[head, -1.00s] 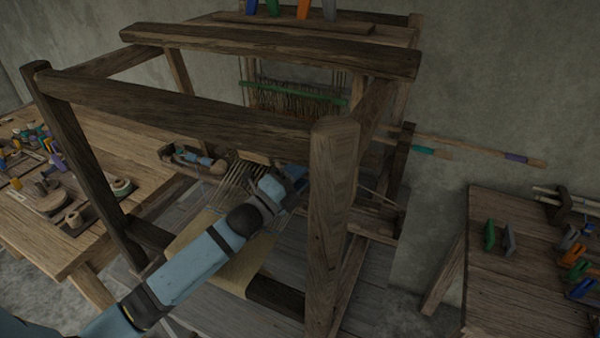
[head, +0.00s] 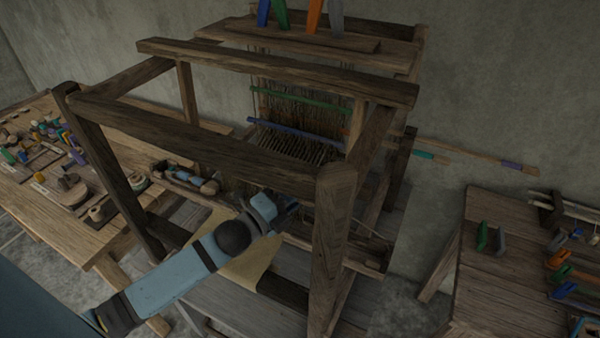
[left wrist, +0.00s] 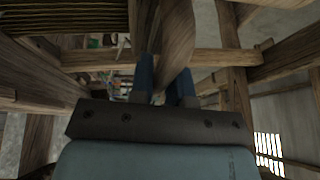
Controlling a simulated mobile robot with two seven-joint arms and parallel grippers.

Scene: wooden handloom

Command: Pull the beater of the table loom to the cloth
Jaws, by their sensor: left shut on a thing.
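The beater is a dark wooden bar across the loom, with a trough-like left end (head: 185,180) and a right end (head: 365,258) showing in the head view. My left gripper (head: 287,210) reaches in from the front, shut on the beater's middle. In the left wrist view a wooden piece of the beater (left wrist: 176,40) stands between the two blue fingers of the gripper (left wrist: 166,85). The tan cloth (head: 255,262) lies just in front of the beater, partly under my forearm. The gripper and forearm hide most of the line between beater and cloth. My right gripper is out of view.
The loom's front top beam (head: 190,128) and right front post (head: 330,240) stand close around my left arm. A bench with tools (head: 85,205) is at left, and a table with coloured clamps (head: 480,265) at right. Heddles with a blue bar (head: 295,127) hang behind.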

